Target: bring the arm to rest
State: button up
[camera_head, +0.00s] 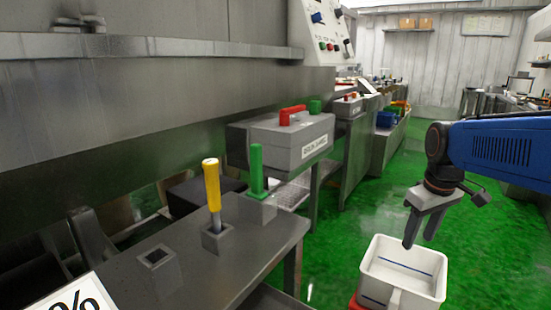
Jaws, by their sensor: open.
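My gripper (424,228) is at the right, on the end of my blue and black arm. Its two grey fingers point down and stand apart, with nothing seen between them. The fingertips are just above, or in front of, the back part of a white open container (381,276). I cannot tell whether they touch it. The container has a blue line along its inner wall and looks empty.
A grey metal bench (190,262) at the left carries a yellow-handled tool (212,185) in a holder, a green-handled one (256,168) and an empty socket block (158,262). A grey box (290,145) stands behind. Green floor (345,225) lies open between bench and arm.

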jog(key=s+a+f+m+t, duration=0.1)
jog(key=s+a+f, duration=0.2)
jog(key=s, duration=0.5)
jog(key=s+a+f+m+t, duration=0.1)
jog(key=s+a+f+m, duration=0.1)
jog(key=s, duration=0.7)
notch_tip(320, 180, down, 3)
jog(key=shift+a+r+m+t, duration=0.2)
jog(key=shift+a+m+t, duration=0.15)
jog(key=shift+a, duration=0.45)
